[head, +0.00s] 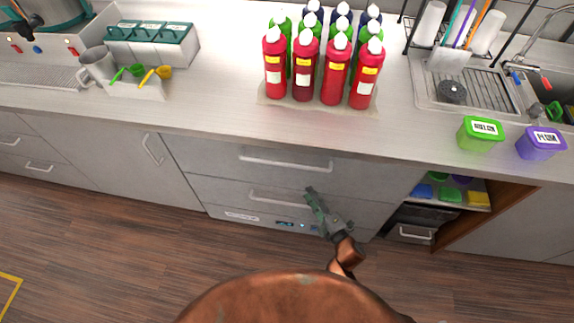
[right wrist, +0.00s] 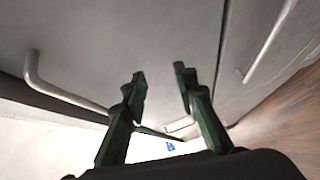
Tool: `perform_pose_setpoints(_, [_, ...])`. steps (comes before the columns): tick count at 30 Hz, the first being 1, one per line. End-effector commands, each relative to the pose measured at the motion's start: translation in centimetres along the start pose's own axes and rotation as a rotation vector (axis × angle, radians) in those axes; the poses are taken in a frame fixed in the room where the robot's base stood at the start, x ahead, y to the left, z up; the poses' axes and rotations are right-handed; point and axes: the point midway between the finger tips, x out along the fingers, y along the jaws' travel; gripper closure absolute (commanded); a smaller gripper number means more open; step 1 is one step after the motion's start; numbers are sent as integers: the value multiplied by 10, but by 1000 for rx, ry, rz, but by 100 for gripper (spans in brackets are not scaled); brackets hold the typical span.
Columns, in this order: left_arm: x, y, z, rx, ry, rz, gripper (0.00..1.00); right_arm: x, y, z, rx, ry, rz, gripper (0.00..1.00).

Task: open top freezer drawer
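The top drawer front (head: 215,163) is grey and sits just under the counter, with a silver bar handle (head: 285,163) along its upper part. It looks shut. A second drawer front (head: 225,192) with its own bar handle (head: 285,198) is below it. My right gripper (head: 312,192) is in front of the drawers, below and right of the top handle. In the right wrist view, its two dark green fingers (right wrist: 160,78) are apart with nothing between them. One bar handle (right wrist: 65,98) is left of the fingers and another (right wrist: 268,45) is to the right. My left gripper is out of view.
Red, green and dark bottles (head: 335,70) stand on the counter (head: 215,100) above the drawers. A green tub (head: 480,134) and a purple tub (head: 541,143) are near its right edge. An open shelf with colored tubs (head: 450,194) is at right. The wooden floor (head: 130,240) is clear at left.

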Motion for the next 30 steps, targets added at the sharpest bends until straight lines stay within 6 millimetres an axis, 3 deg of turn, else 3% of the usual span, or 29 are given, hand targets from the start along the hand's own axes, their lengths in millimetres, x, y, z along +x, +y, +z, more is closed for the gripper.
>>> perform_pose_setpoints(1, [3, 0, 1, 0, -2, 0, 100, 6, 33, -15, -74, 38, 61, 73])
perform_pose_setpoints(3, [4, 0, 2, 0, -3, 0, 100, 9, 68, -34, -166, 77, 128, 73])
perform_pose_setpoints(7, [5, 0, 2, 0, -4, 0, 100, 10, 105, -54, -262, 113, 200, 73])
perform_pose_setpoints(11, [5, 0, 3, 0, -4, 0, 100, 17, 115, -59, -284, 121, 218, 73])
perform_pose_setpoints(24, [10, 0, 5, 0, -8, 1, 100, 77, 125, -68, -278, 120, 215, 73])
perform_pose_setpoints(30, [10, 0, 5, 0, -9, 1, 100, 85, 126, -68, -278, 119, 212, 73])
